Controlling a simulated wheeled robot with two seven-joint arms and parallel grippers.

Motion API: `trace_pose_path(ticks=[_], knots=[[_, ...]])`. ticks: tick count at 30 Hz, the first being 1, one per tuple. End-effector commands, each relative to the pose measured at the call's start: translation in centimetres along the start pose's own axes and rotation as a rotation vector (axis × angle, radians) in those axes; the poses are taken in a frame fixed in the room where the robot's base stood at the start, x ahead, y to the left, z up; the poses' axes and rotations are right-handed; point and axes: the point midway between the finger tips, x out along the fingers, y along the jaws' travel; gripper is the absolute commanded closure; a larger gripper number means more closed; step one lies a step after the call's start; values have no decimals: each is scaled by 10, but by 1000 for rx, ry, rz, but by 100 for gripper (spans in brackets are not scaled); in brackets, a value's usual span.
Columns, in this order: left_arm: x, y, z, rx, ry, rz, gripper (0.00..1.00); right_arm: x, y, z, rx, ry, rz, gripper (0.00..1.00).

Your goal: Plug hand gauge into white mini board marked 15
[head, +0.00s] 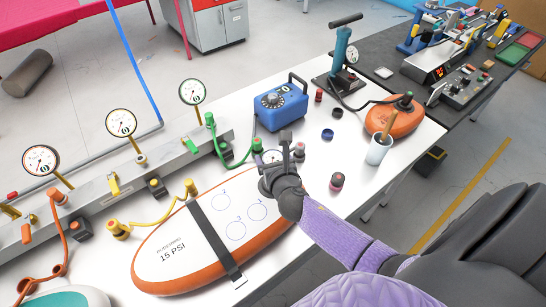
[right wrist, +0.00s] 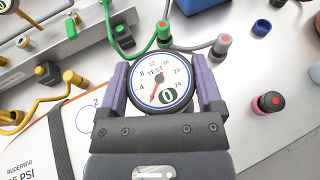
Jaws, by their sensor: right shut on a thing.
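The white board with an orange rim, marked 15 PSI (head: 172,252), lies on the white table in the head view, with a black strap (head: 213,238) across it. Part of it shows at the lower left of the right wrist view (right wrist: 25,150). My right gripper (head: 286,150) is over the board's far right end and hides that part. It is shut on the hand gauge, a round white dial reading TEST (right wrist: 162,82), held between the two fingers with the needle at the low end. In the head view the gauge (head: 271,156) is mostly hidden. My left gripper is not in view.
A yellow hose (head: 155,222) runs to the board's far edge. A green hose (head: 228,160) lies near the gripper. A blue box (head: 282,102), a hand pump (head: 342,65), an orange board (head: 396,119) and a cup (head: 379,150) stand beyond. A red-topped dark cap (head: 337,181) sits to the right.

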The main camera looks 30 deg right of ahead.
Motion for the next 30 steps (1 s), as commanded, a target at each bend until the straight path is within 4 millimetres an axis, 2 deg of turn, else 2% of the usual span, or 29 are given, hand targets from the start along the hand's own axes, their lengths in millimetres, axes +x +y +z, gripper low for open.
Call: trace_pose_path(ticks=[11, 30], knots=[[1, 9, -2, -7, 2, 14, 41, 1, 0, -2, 0, 0, 0, 82], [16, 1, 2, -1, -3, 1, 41, 6, 0, -17, -1, 0, 0, 82]])
